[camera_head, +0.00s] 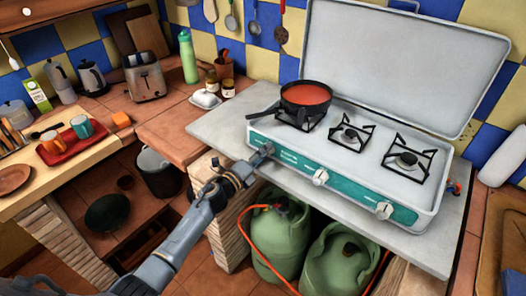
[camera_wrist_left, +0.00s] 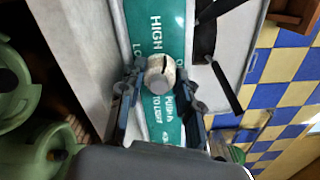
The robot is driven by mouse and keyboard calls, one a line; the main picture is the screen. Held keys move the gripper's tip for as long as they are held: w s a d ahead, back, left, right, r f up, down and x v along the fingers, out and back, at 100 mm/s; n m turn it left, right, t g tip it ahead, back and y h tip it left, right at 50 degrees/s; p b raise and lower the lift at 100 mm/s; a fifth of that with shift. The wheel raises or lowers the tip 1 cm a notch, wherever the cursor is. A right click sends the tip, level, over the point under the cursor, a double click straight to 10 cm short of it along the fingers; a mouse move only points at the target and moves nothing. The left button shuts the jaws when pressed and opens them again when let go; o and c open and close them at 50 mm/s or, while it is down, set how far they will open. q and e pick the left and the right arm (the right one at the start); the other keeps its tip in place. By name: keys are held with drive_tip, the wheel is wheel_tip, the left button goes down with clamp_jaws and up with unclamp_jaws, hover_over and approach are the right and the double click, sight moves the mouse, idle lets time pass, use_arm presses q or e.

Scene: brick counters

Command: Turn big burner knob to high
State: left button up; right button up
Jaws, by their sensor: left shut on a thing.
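The camping stove (camera_head: 325,165) has a teal front panel with several pale knobs, and its lid stands open. My left gripper (camera_head: 260,156) is at the leftmost knob, below the pan with red sauce (camera_head: 306,94). In the left wrist view my left gripper (camera_wrist_left: 161,70) has a finger on each side of the round cream knob (camera_wrist_left: 161,74), shut on it. The knob has a dark mark on its face. The words HIGH, LO and PUSH TO LIGHT show on the panel around it. My right gripper is not in view.
The middle knob (camera_head: 320,177) and right knob (camera_head: 384,210) are free. Green gas bottles (camera_head: 280,240) with an orange hose stand below the grey counter.

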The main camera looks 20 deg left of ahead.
use_arm(q)
drive_tip(key=shift+n+p, duration=0.4)
drive_tip(key=shift+n, duration=1.5)
drive_tip(key=o, duration=1.2)
drive_tip(key=shift+c, duration=0.2)
drive_tip(key=shift+s+f, duration=0.1)
